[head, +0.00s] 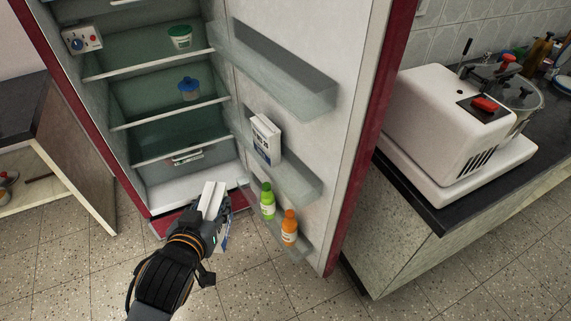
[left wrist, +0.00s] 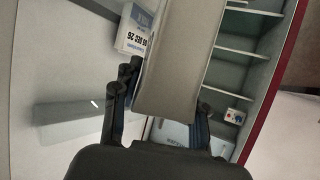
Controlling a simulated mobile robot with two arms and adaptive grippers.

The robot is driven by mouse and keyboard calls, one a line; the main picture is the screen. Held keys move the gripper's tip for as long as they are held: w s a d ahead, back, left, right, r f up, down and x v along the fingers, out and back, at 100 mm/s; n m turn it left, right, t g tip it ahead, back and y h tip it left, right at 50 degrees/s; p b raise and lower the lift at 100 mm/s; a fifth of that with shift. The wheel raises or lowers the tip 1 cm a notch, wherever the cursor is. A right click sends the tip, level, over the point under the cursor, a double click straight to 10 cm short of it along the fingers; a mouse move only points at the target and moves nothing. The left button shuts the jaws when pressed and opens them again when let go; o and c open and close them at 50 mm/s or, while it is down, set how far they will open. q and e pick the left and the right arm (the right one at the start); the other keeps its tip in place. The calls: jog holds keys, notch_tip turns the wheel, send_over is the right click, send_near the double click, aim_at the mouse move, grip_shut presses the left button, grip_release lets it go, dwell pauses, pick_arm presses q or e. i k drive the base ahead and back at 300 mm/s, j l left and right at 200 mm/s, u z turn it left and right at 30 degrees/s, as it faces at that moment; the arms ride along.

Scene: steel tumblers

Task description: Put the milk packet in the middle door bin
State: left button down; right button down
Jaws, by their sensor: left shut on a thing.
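My left gripper (head: 217,218) is shut on a plain-sided white milk packet (head: 211,196) in front of the open fridge's lower part. In the left wrist view the milk packet (left wrist: 184,55) rises, pale and tilted, between the dark fingers (left wrist: 163,105); its printed face does not show clearly. The middle door bin (head: 297,178) is a translucent shelf on the open door, up and right of my gripper. A white carton with dark blue print (head: 265,140) stands at its left end, and also shows in the left wrist view (left wrist: 137,30). My right gripper is out of view.
The lower door bin holds a green bottle (head: 267,202) and an orange bottle (head: 289,229). The upper door bin (head: 285,80) looks empty. Fridge shelves hold a green-lidded tub (head: 180,38) and a blue-lidded jar (head: 189,90). The middle bin's right part is free.

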aim_at(288, 180)
jog(key=l+u, duration=0.2)
jog(key=l, duration=0.45)
jog(key=l+u, duration=0.25)
jog(key=l, duration=0.45)
jog(key=l+u, duration=0.2)
jog(key=l, duration=0.45)
jog(key=k+l+u, duration=0.2)
jog(key=l, duration=0.45)
jog(key=i+l, duration=0.25)
jog(key=i, duration=0.15)
jog(key=i+j, duration=0.1)
jog(key=i, duration=0.15)
